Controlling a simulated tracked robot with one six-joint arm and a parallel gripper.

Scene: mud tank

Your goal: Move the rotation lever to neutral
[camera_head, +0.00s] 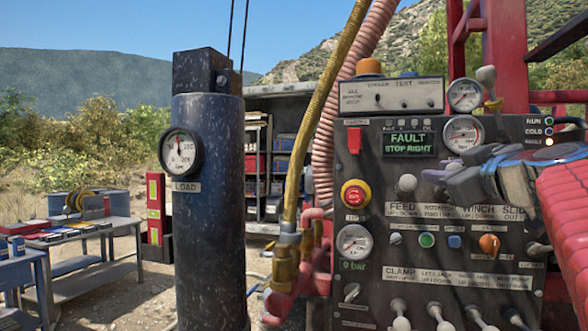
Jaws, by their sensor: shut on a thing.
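The control panel (375,215) stands at the right with a row of labelled levers. The FEED lever (407,184) has a pale knob and is uncovered. The ROTATION label (438,203) is to its right. My gripper (453,174) reaches in from the right and is shut just above that label, on the rotation lever. The jaws hide most of this lever, so its exact tilt cannot be told. The green display (409,144) reads FAULT, STOP RIGHT.
A red stop button (355,193) and a pressure gauge (354,244) sit at the panel's left. More levers (400,310) line its bottom. Hoses (318,130) and a dark column with a load gauge (180,152) stand left. A workbench (110,235) is farther off.

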